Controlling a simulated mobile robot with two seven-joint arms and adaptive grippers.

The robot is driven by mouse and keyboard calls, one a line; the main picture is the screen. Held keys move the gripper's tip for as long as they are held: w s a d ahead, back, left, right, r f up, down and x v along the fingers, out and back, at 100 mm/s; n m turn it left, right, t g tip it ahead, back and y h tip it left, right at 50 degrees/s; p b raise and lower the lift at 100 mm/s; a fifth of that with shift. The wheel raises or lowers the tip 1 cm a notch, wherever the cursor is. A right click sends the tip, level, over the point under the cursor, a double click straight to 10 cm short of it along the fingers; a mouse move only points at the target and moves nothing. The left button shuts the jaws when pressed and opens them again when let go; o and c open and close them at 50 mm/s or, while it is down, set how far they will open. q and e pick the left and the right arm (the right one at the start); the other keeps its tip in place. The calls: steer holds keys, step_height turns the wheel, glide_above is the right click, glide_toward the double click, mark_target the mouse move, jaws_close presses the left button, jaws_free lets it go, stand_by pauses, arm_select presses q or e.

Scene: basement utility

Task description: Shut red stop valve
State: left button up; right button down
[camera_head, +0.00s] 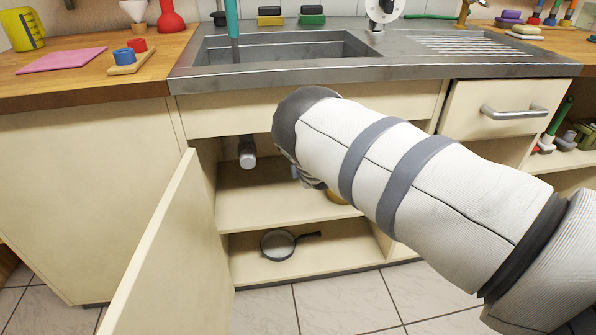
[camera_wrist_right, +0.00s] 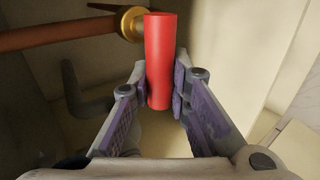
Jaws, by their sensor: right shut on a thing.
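The red stop valve's handle (camera_wrist_right: 160,58) is a red cylinder that stands upright in the right wrist view. My right gripper (camera_wrist_right: 161,88) is shut on it, with one finger on each side. A brass fitting (camera_wrist_right: 131,24) sits behind the handle's upper left, at the end of a copper-red pipe (camera_wrist_right: 60,37). In the head view my right arm reaches into the open cabinet under the sink and hides the valve and most of the gripper. My left gripper is in neither view.
The cabinet door (camera_head: 150,255) stands open at the left. A grey drain pipe (camera_head: 247,152) hangs inside, left of my arm. A pan (camera_head: 278,244) lies on the cabinet floor. The sink (camera_head: 285,48) is above, and a drawer (camera_head: 500,108) is at the right.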

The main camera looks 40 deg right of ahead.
steer(key=shift+d, duration=0.1)
stand_by(0.5)
steer(key=c, duration=1.5)
jaws_free()
steer(key=shift+s+a+r, duration=0.15)
steer(key=shift+s+a, duration=0.1)
steer(key=v, duration=1.1)
steer(key=shift+s+a+r, duration=0.1)
steer(key=shift+s, duration=0.05)
